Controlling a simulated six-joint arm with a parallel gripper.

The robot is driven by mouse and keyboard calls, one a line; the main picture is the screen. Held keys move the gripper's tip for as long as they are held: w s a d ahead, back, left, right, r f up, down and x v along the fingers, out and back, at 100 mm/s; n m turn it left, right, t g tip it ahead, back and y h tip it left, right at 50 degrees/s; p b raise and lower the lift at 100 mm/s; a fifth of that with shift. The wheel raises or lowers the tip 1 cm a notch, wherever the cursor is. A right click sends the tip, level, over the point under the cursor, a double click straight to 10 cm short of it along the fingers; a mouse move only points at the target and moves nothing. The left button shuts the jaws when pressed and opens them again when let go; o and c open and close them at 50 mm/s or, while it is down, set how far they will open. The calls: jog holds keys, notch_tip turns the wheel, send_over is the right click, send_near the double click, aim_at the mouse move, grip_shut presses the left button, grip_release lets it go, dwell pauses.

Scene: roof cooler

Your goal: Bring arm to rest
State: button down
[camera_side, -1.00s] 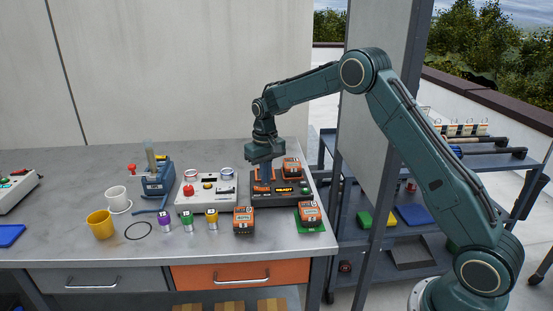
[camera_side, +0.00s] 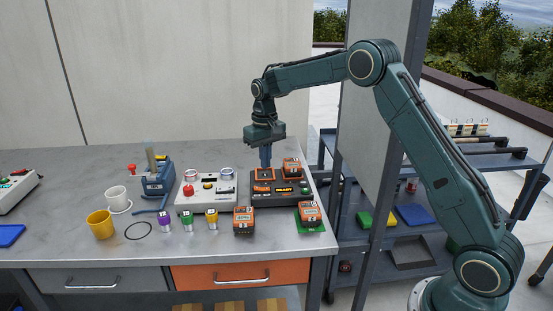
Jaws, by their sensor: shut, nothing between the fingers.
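My gripper (camera_side: 265,166) points straight down above the left part of a black and orange charger (camera_side: 282,199) on the grey bench. Its fingers are shut with nothing between them. The fingertips appear just above or behind the charger's left slot; the exact gap is hard to tell. My arm reaches in from the right, with its elbow raised high.
An orange battery (camera_side: 291,167) sits at the charger's back right. Two more batteries stand in front, one (camera_side: 243,220) on the bench, one (camera_side: 309,215) on a green pad. A control box (camera_side: 207,193) is close left.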

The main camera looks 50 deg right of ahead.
jog(key=shift+r, duration=0.1)
jog(key=s+a+r+n+t, duration=0.1)
jog(key=s+a+r+t, duration=0.35)
jog(key=s+r, duration=1.1)
jog(key=s+a+f+n, duration=0.1)
jog(key=s+a, duration=0.1)
jog(key=s, duration=0.9)
jog(key=s+a+f+n+t, duration=0.1)
jog(key=s+a, duration=0.2)
jog(key=s, duration=0.7)
jog(key=shift+s+f, duration=0.3)
jog(key=shift+s, duration=0.1)
